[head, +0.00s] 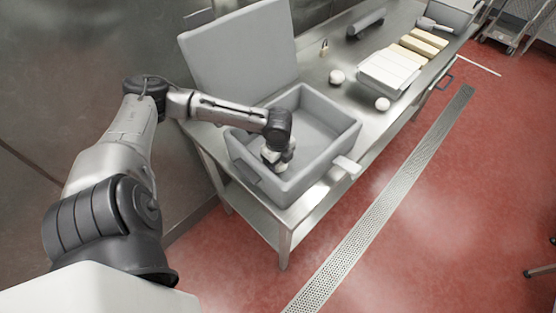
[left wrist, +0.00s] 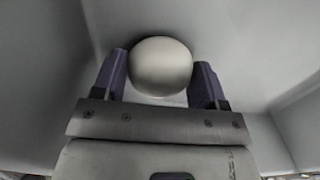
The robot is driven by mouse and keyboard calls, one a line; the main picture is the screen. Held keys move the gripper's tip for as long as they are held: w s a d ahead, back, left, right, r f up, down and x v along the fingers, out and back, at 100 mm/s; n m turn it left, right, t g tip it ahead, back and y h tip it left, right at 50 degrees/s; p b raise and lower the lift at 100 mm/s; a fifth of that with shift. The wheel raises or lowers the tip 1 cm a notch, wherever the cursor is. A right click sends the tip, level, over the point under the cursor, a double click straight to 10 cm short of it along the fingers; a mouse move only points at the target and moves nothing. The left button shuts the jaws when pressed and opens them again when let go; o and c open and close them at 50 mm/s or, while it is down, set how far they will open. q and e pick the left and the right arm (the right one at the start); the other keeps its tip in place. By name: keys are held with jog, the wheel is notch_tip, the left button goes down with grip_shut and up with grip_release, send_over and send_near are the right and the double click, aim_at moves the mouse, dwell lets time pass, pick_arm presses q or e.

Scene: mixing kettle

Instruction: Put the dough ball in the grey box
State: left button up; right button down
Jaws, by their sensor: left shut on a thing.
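The grey box (head: 327,162) stands open near the front end of the steel table, its lid (head: 238,58) raised behind it. My left gripper (head: 275,158) reaches down inside the box, near its left side. In the left wrist view my left gripper (left wrist: 160,80) is shut on a pale dough ball (left wrist: 161,62), one finger on each side. Grey box walls surround the ball there; I cannot tell whether it touches the floor. Two more white balls lie on the table, one (head: 337,77) behind the box and one (head: 382,104) to the right. My right gripper is not in view.
A white tray (head: 372,79) and pale yellow blocks (head: 424,41) lie farther along the table (head: 345,107). A dark roller-like object (head: 366,23) lies at the back.

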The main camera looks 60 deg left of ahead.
pick_arm(q)
jog(key=shift+f, duration=0.1)
jog(key=o, duration=1)
jog(key=shift+c, duration=0.2)
notch_tip(320, 180, up, 12)
jog(key=p, duration=0.1)
jog(key=shift+p, duration=0.4)
